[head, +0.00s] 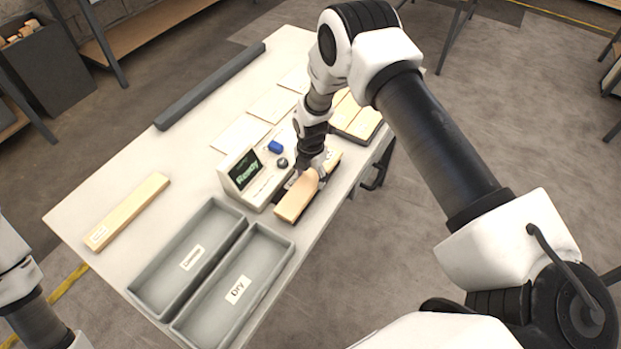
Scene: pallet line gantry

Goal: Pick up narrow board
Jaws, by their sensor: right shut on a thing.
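A pale wooden board (294,205) lies at the table's right edge, beside the meter with the green "Ready" screen (246,171). My right gripper (312,172) reaches down from above and is shut on this board; its fingers are small and partly hidden by the wrist. I cannot tell whether the board touches the surface below. A long, thin board with a white label (128,211) lies alone on the left side of the table, away from both arms. Part of my left arm shows at the lower left; its gripper is outside the picture.
Two grey trays, labelled "Damage" (234,209) and "Dry" (284,244), stand at the table's front. A dark tray of boards (368,134) is behind my right gripper. Flat pale sheets (242,135) and a dark grey bar (210,86) lie toward the back. A blue object (275,147) sits near the meter.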

